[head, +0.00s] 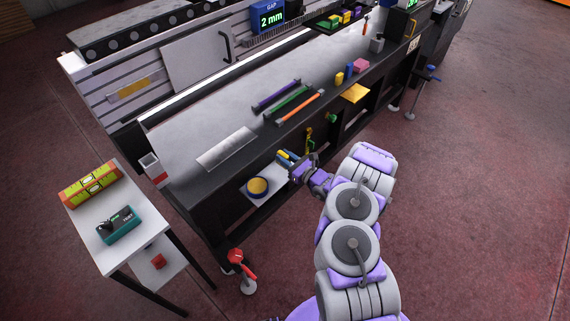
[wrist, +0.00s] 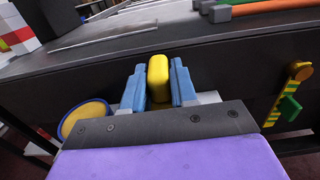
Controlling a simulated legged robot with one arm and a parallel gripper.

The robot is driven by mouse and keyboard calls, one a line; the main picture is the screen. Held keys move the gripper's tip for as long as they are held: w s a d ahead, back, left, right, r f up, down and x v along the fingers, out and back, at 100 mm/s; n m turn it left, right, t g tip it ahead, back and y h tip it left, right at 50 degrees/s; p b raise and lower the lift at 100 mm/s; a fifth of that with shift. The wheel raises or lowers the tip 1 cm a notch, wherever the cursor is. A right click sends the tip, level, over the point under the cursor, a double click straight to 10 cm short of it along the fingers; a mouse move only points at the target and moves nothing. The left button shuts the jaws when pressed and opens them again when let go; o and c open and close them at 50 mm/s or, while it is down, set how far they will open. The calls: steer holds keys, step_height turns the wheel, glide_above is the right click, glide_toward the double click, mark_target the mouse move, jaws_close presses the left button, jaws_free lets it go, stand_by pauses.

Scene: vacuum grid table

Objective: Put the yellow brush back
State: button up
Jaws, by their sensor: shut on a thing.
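My gripper (wrist: 158,87) has its blue fingers on both sides of a yellow block-like piece, the yellow brush (wrist: 158,77), and is shut on it. Only its rounded yellow end shows; bristles are not visible. In the head view my gripper (head: 287,158) is beside the front face of the dark grid table (head: 216,177), below its top edge. The fingers and the yellow piece look small and partly blurred together there.
A round yellow and blue disc (head: 257,187) sits on a low white shelf left of my gripper. Yellow and green tools (head: 310,140) hang on the table's front to the right. Purple, green and orange bars (head: 300,106) lie on top. A white side table (head: 136,250) stands left.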

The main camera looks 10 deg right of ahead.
steer(key=shift+w+d, duration=0.1)
steer(key=shift+w, duration=0.35)
step_height(320, 180, down, 4)
steer(key=shift+w+r+b, duration=0.1)
steer(key=shift+w+b, duration=0.05)
steer(key=shift+b, duration=0.7)
steer(key=shift+r, duration=0.1)
steer(key=o, duration=0.9)
steer(key=shift+o, duration=0.2)
